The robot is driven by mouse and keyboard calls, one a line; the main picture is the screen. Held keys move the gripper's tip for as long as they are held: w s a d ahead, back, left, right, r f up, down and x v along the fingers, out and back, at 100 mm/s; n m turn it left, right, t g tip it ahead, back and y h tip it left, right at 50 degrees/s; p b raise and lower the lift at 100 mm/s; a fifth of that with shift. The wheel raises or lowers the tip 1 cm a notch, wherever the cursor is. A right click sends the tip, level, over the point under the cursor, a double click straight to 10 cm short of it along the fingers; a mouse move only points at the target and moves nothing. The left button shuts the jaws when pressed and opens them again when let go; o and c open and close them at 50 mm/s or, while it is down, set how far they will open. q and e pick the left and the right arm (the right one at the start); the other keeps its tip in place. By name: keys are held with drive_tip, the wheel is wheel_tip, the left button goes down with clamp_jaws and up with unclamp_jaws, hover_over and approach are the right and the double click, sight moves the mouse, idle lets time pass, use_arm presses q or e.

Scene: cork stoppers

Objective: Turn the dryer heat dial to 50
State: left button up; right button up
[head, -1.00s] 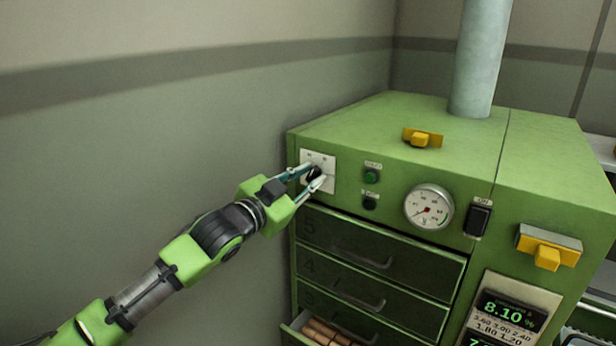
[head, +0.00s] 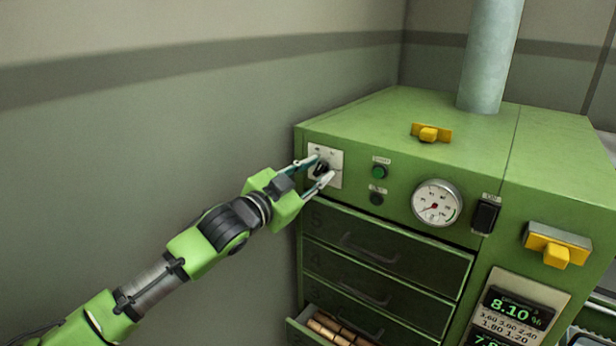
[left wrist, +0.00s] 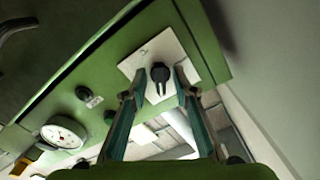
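The dryer heat dial is a black knob (head: 321,169) on a white plate (head: 336,160) at the upper left of the green dryer's front. My left gripper (head: 325,167) is at the dial, with its fingers on either side of the knob. In the left wrist view the knob (left wrist: 160,74) shows between and just beyond the spread fingertips (left wrist: 153,84), with gaps beside it, and its pale pointer marks face down in the picture. The numbers on the plate (left wrist: 187,58) are too small to read. My right gripper is not in view.
The green dryer (head: 400,165) carries a green button (head: 379,172), a round gauge (head: 437,203) and a black switch (head: 485,215). Drawers sit below; a low one (head: 335,329) is open with corks. A yellow handle (head: 556,247) juts out at right. A wall stands close at left.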

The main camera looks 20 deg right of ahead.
use_arm(q)
drive_tip(key=v, duration=1.2)
drive_tip(key=shift+f, duration=0.1)
